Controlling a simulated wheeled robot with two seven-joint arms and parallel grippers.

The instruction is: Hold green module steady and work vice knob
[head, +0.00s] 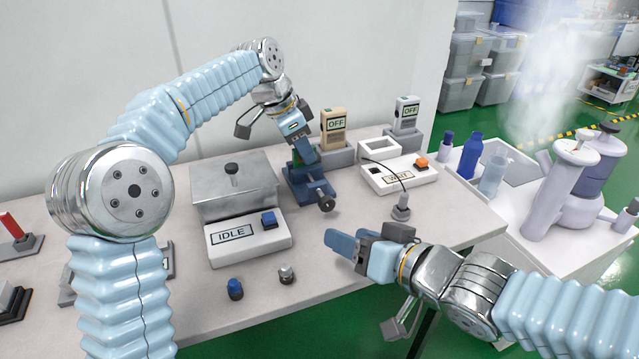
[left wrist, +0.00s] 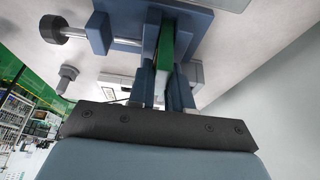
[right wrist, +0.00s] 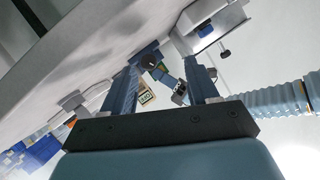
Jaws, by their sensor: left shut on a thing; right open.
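The blue vice (head: 308,186) stands on the table with its dark round knob (head: 326,203) toward the front. My left gripper (head: 305,155) comes down over the vice. In the left wrist view its fingers (left wrist: 165,85) are shut on the green module (left wrist: 166,45), a thin upright plate at the vice jaws. The module is mostly hidden in the head view. The vice knob (left wrist: 53,29) also shows there on its metal screw. My right gripper (head: 340,246) is open and empty, in front of and apart from the knob. In the right wrist view the knob (right wrist: 149,62) appears between its fingers.
A white box marked IDLE (head: 247,238) stands left of the vice, a white box marked WAIT (head: 398,177) to its right. A beige tester (head: 334,125) and a grey tester (head: 405,113) stand behind. A blue-topped peg (head: 235,289) and a small metal knob (head: 286,274) stand in front.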

